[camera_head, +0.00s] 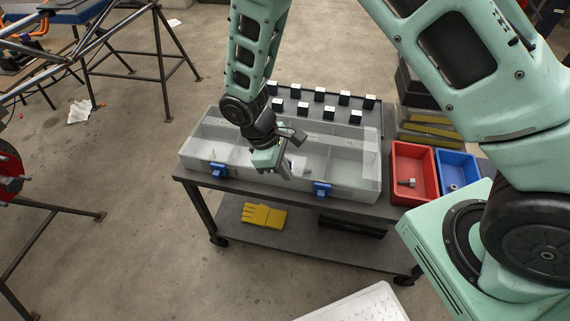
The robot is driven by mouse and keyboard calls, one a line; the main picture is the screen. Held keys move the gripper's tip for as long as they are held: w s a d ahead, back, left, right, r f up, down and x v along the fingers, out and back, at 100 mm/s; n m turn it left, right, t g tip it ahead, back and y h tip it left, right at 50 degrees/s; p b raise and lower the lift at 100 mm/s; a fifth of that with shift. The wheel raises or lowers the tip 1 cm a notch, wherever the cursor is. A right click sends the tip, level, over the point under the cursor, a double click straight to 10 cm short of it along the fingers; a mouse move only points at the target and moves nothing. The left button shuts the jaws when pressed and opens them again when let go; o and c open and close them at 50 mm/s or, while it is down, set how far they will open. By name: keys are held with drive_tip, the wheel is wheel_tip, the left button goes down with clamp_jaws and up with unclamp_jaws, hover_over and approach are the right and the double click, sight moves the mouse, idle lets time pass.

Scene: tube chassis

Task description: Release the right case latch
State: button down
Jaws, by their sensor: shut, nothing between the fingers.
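A clear plastic case (352,181) with inner compartments lies on top of a dark cart. It has two blue latches on its front side. The right case latch (322,189) sits on the front wall, right of the middle. The left latch (218,171) sits near the left front corner. My gripper (287,174) is over the front middle of the case, pointing down, left of the right latch and slightly above it. It is shut and holds nothing. It appears apart from the right latch. Part of the case's middle is hidden behind my gripper and wrist.
A red bin (413,172) and a blue bin (457,170), each with a small part inside, stand right of the case. Several small black-and-white blocks (329,115) stand behind it. A yellow glove (263,215) lies on the cart's lower shelf.

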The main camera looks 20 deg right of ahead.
sight(324, 194)
drive_tip(key=x, duration=0.5)
drive_tip(key=shift+s+d+f, duration=0.15)
drive_tip(key=shift+f, duration=0.2)
drive_tip(key=d, duration=0.1)
drive_tip(key=s+d, duration=0.1)
drive_tip(key=shift+s+d, duration=0.6)
drive_tip(key=shift+d, duration=0.1)
drive_tip(key=shift+s+d+p, duration=0.2)
drive_tip(key=shift+s+d, duration=0.35)
drive_tip(key=shift+d, duration=0.25)
drive_tip(key=shift+s+d+p, duration=0.15)
drive_tip(key=shift+s+d, duration=0.45)
drive_tip(key=shift+d, duration=0.25)
